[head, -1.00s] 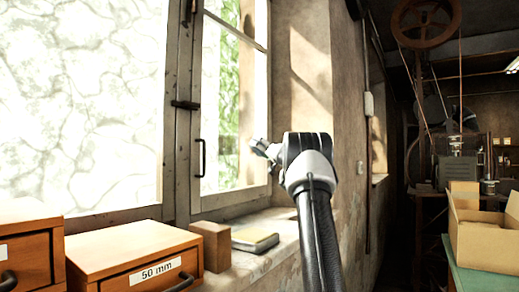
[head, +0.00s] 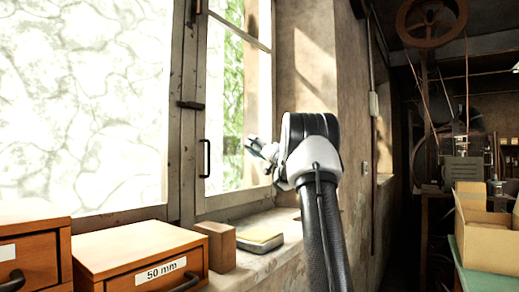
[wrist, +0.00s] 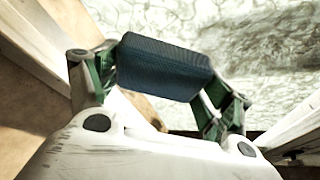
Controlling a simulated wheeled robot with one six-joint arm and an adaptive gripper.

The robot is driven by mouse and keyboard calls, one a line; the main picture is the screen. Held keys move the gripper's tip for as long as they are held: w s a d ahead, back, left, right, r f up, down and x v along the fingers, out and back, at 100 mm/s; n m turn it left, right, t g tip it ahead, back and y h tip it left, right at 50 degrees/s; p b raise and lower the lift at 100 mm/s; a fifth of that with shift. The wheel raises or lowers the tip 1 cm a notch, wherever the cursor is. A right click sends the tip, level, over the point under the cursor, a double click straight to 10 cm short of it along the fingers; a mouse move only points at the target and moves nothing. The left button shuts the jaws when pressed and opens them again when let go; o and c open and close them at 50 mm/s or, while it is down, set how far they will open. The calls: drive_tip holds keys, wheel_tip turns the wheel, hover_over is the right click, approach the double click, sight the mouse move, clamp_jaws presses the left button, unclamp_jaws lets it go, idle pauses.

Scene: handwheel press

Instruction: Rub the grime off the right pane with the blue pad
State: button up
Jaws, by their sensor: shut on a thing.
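The blue pad (wrist: 165,68) is a dark ribbed block. My gripper (wrist: 162,70) is shut on it, with one green-linked finger at each end of the pad. In the head view my gripper (head: 258,148) is in front of the right pane (head: 226,95), near its right edge; the pad cannot be made out there. The wrist view shows the pane (wrist: 240,30) beyond the pad, with mottled grey-green smudging (wrist: 275,40). I cannot tell whether the pad touches the glass.
The window frame has a dark handle (head: 206,158) left of the right pane. A wooden block (head: 217,246) and a yellow-and-grey pad-like item (head: 260,241) lie on the sill, beside a drawer box (head: 140,250). A cardboard box (head: 488,235) stands at far right.

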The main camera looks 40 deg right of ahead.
sight(251, 149)
drive_tip(key=shift+s+a, duration=0.45)
drive_tip(key=shift+a, duration=0.7)
drive_tip(key=shift+s+a, duration=0.45)
drive_tip(key=shift+a, duration=0.75)
drive_tip(key=shift+s+a, duration=0.45)
drive_tip(key=shift+a, duration=0.7)
drive_tip(key=shift+s+a+r, duration=0.1)
drive_tip(key=shift+s+a, duration=0.45)
drive_tip(key=shift+a, duration=1.1)
drive_tip(key=shift+s+a+f, duration=0.1)
drive_tip(key=shift+s+a, duration=0.5)
drive_tip(key=shift+a, duration=1.05)
drive_tip(key=shift+s+a+r, duration=0.1)
drive_tip(key=shift+s+a, duration=0.45)
drive_tip(key=shift+a, duration=1.1)
drive_tip(key=shift+r, duration=0.1)
drive_tip(key=shift+d, duration=0.1)
drive_tip(key=shift+w+d, duration=0.25)
drive_tip(key=shift+d, duration=0.6)
drive_tip(key=shift+w+d, duration=0.25)
drive_tip(key=shift+d, duration=0.55)
drive_tip(key=shift+w+d, duration=0.65)
drive_tip(key=shift+d, duration=0.95)
drive_tip(key=shift+w+d, duration=0.65)
drive_tip(key=shift+d, duration=1)
drive_tip(key=shift+w+d, duration=0.65)
drive_tip(key=shift+d, duration=0.95)
drive_tip(key=w+d, duration=0.3)
drive_tip(key=d, duration=0.7)
drive_tip(key=shift+w, duration=0.2)
